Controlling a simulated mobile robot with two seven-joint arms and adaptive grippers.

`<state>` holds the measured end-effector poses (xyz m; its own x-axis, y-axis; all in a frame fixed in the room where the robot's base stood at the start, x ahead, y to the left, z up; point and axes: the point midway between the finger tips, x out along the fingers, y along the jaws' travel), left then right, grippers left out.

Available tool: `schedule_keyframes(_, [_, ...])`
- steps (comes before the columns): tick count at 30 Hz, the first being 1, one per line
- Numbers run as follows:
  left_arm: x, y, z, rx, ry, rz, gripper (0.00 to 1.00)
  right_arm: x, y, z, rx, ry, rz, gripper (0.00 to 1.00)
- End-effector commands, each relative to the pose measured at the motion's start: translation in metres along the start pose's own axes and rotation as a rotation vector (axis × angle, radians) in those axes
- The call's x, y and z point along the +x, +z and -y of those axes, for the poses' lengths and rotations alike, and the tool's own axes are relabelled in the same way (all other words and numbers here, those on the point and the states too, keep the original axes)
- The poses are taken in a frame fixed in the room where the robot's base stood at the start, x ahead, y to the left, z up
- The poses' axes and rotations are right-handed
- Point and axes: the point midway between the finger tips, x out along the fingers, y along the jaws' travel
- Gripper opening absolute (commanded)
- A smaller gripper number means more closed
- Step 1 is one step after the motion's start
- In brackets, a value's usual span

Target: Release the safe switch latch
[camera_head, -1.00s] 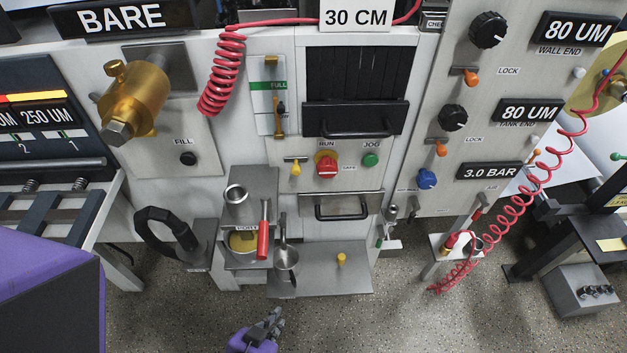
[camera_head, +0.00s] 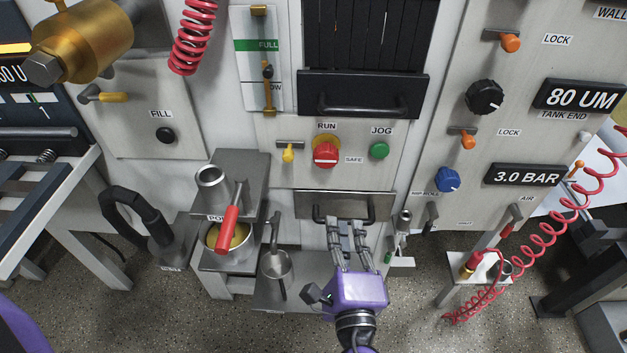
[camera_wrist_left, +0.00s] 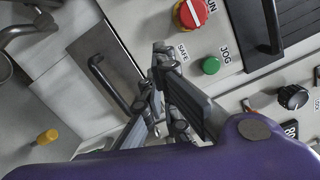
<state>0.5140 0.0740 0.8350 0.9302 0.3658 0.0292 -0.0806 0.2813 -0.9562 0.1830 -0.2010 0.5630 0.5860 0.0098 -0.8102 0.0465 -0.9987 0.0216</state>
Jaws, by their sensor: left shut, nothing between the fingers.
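The red switch knob (camera_head: 326,154) stands on the pale panel between the RUN and SAFE labels. A small yellow latch lever (camera_head: 288,152) hangs from a metal bracket just left of it. My left gripper (camera_head: 346,228) is shut and empty, in front of the drawer handle below the switch, apart from knob and latch. In the left wrist view the shut fingertips (camera_wrist_left: 163,52) overlap the area by the SAFE label, with the red knob (camera_wrist_left: 190,12) at the top edge. The yellow latch is not seen there. My right gripper is not in view.
A green JOG button (camera_head: 379,150) is right of the switch. A black drawer handle (camera_head: 320,214) is below. A red-handled pot (camera_head: 230,238) and a metal ladle (camera_head: 276,264) are at lower left. A coiled red hose (camera_head: 545,245) hangs at right.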

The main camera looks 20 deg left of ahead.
Motion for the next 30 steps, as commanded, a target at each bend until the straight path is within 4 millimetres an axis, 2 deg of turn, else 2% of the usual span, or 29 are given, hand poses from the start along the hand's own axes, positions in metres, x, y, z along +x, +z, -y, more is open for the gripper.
schedule_keyframes(3, [-0.001,0.013,0.012,0.105,-0.046,0.057,0.0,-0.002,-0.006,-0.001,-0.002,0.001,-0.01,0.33])
schedule_keyframes(6, [-0.002,0.019,0.016,0.158,-0.059,0.086,0.0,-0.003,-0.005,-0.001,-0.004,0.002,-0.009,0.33])
schedule_keyframes(19, [0.002,0.02,0.015,0.167,-0.055,0.086,0.0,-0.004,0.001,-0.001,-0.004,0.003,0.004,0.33])
schedule_keyframes(23, [0.016,0.021,0.018,0.167,-0.057,0.087,0.0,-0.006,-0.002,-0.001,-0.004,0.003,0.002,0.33])
schedule_keyframes(30, [0.066,0.025,0.023,0.166,-0.058,0.088,0.0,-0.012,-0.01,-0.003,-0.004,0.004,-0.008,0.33])
